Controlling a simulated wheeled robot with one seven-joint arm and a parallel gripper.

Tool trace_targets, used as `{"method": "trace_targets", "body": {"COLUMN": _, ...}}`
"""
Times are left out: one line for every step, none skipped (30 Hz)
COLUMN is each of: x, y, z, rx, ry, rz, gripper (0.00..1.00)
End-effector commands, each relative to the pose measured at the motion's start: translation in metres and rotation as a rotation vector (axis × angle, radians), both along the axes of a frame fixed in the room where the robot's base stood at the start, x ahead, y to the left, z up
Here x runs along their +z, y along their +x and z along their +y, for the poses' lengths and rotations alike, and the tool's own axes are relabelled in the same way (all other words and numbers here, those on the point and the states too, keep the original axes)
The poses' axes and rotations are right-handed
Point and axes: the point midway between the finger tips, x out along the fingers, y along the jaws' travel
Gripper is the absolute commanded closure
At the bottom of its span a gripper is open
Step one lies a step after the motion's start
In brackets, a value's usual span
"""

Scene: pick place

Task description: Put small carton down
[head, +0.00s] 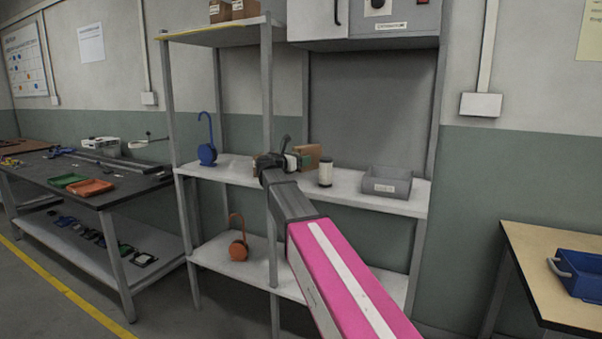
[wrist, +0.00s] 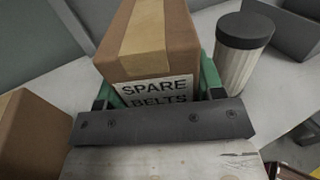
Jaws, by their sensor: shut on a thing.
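The small carton (wrist: 155,45) is brown with a tan tape strip and a "SPARE BELTS" label. It sits between the green fingers of my gripper (wrist: 158,95), which is shut on it. In the head view my gripper (head: 292,161) is over the white middle shelf (head: 350,198), with brown cardboard (head: 311,152) just beyond it. The carton's underside is hidden, so I cannot tell whether it touches the shelf.
A ribbed cylinder with a dark lid (wrist: 243,50) stands close right of the carton. A second brown box (wrist: 32,140) is at left in the wrist view. A grey bin (head: 386,184) is farther right. A blue hooked object (head: 207,150) stands at the shelf's left; a post (head: 267,100) rises nearby.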

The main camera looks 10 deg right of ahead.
Motion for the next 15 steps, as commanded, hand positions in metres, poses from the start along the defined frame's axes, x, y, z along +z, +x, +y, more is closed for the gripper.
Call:
{"method": "trace_targets", "body": {"x": -0.006, "y": -0.001, "z": 0.0, "rx": 0.0, "ry": -0.001, "rz": 0.0, "gripper": 0.68}}
{"method": "trace_targets", "body": {"x": -0.008, "y": -0.001, "z": 0.0, "rx": 0.0, "ry": -0.001, "rz": 0.0, "gripper": 0.68}}
{"method": "trace_targets", "body": {"x": -0.01, "y": -0.001, "z": 0.0, "rx": -0.001, "ry": -0.001, "rz": -0.001, "gripper": 0.68}}
{"method": "trace_targets", "body": {"x": -0.012, "y": -0.001, "z": 0.0, "rx": -0.001, "ry": -0.002, "rz": -0.001, "gripper": 0.68}}
{"method": "trace_targets", "body": {"x": -0.013, "y": -0.001, "z": 0.0, "rx": -0.001, "ry": -0.002, "rz": -0.001, "gripper": 0.68}}
{"method": "trace_targets", "body": {"x": -0.014, "y": -0.001, "z": 0.0, "rx": -0.001, "ry": -0.002, "rz": -0.001, "gripper": 0.68}}
{"method": "trace_targets", "body": {"x": -0.016, "y": -0.001, "z": 0.0, "rx": -0.001, "ry": -0.002, "rz": -0.001, "gripper": 0.68}}
{"method": "trace_targets", "body": {"x": -0.018, "y": -0.001, "z": 0.0, "rx": -0.001, "ry": -0.002, "rz": -0.001, "gripper": 0.68}}
{"method": "trace_targets", "body": {"x": -0.022, "y": -0.001, "z": 0.0, "rx": -0.001, "ry": -0.002, "rz": 0.0, "gripper": 0.68}}
{"method": "trace_targets", "body": {"x": -0.025, "y": -0.001, "z": 0.0, "rx": -0.001, "ry": -0.002, "rz": 0.0, "gripper": 0.68}}
{"method": "trace_targets", "body": {"x": -0.029, "y": -0.001, "z": 0.0, "rx": -0.001, "ry": -0.002, "rz": 0.0, "gripper": 0.68}}
{"method": "trace_targets", "body": {"x": -0.035, "y": -0.001, "z": 0.0, "rx": -0.001, "ry": -0.002, "rz": 0.0, "gripper": 0.68}}
{"method": "trace_targets", "body": {"x": -0.04, "y": -0.001, "z": 0.0, "rx": -0.001, "ry": -0.002, "rz": 0.0, "gripper": 0.68}}
{"method": "trace_targets", "body": {"x": -0.044, "y": -0.001, "z": 0.0, "rx": -0.001, "ry": -0.003, "rz": 0.001, "gripper": 0.68}}
{"method": "trace_targets", "body": {"x": -0.048, "y": 0.0, "z": -0.001, "rx": -0.001, "ry": -0.003, "rz": 0.001, "gripper": 0.68}}
